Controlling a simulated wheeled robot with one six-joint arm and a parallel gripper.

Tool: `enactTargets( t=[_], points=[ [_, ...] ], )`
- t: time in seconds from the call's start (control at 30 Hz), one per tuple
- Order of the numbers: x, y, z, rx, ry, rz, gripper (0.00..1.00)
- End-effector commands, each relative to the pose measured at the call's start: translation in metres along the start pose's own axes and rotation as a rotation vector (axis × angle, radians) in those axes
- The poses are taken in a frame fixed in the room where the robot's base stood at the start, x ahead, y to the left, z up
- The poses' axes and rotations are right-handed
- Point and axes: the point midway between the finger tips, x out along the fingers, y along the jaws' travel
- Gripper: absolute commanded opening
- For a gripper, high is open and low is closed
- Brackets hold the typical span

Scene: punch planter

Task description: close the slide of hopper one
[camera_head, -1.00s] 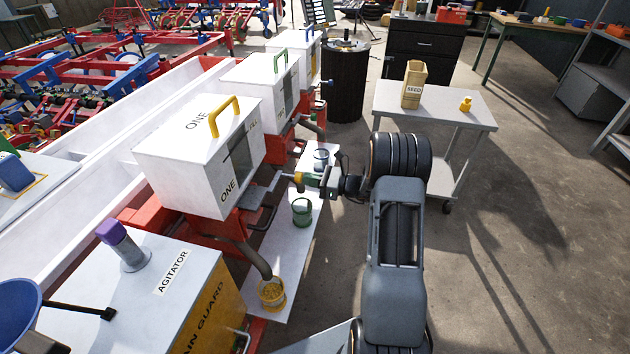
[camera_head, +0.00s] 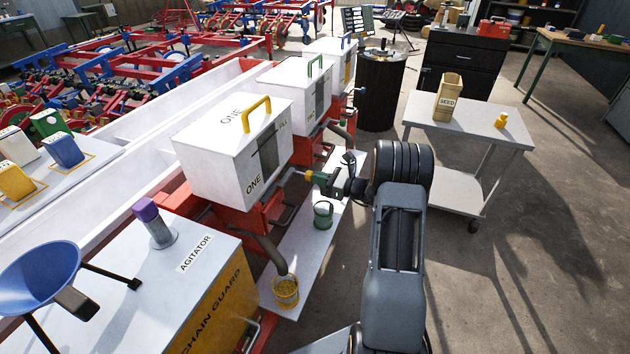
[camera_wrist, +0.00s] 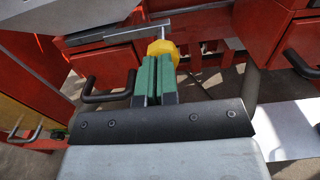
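Hopper one (camera_head: 225,150) is a white box with a yellow handle, marked ONE. Its slide is a thin grey metal plate (camera_wrist: 118,33) below the box, with a rod ending in a yellow knob (camera_wrist: 161,48). The plate still sticks out a little under the hopper's side. The knob also shows small in the head view (camera_head: 309,175). My gripper (camera_wrist: 154,62) has its green-padded fingers close together, with only a thin gap. Their tips are at the knob, which is wider than the gap and not between them. Whether they touch is hard to tell.
A dark bar handle (camera_wrist: 105,97) sits left of my fingers on the red frame. Below the hopper, a yellow bucket (camera_head: 286,290) and a green can (camera_head: 323,214) stand on a white board. A cart (camera_head: 470,125) with a seed bag is to the right.

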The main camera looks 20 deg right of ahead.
Motion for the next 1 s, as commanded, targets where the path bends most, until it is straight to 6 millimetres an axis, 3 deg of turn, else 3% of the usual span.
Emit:
enactTargets(
  t=[0.17,0.33,0.8,1.0],
  points=[
    [0.005,0.0,0.003,-0.008,-0.003,0.002,0.0],
    [-0.005,-0.002,0.004,-0.008,-0.005,0.003,0.0],
    [-0.094,-0.005,0.003,-0.001,-0.003,0.004,0.0],
    [-0.119,-0.004,0.002,-0.001,-0.003,0.008,0.0]
  ],
)
